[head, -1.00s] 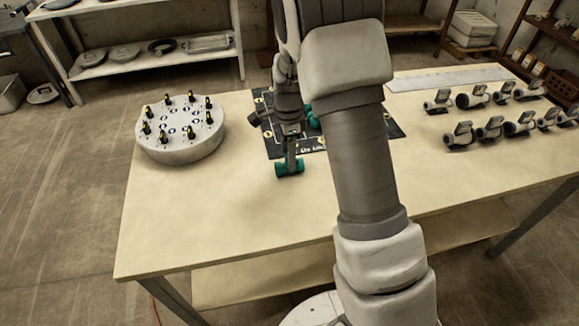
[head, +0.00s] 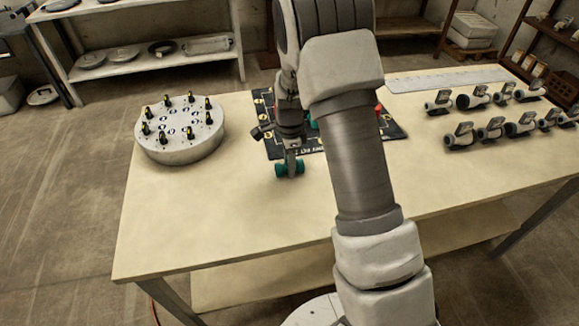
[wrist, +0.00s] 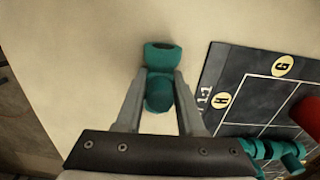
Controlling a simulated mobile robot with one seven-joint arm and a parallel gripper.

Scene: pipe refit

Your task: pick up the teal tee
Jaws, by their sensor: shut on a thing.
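The teal tee (head: 281,170) is at the front edge of the dark mat, over the bare tabletop, in the head view. In the wrist view the teal tee (wrist: 162,57) sits between my two fingers, with one end reaching out past the tips. My gripper (wrist: 161,80) is shut on it from both sides. In the head view my gripper (head: 291,160) comes down on the tee from above. I cannot tell whether the tee touches the table.
The dark mat (wrist: 250,95) with lettered cells lies right of the gripper in the wrist view, holding other teal fittings (wrist: 272,151) and a red piece (wrist: 309,112). A round grey stand (head: 180,145) is left. Several grey fittings (head: 490,128) stand right. The table's front left is clear.

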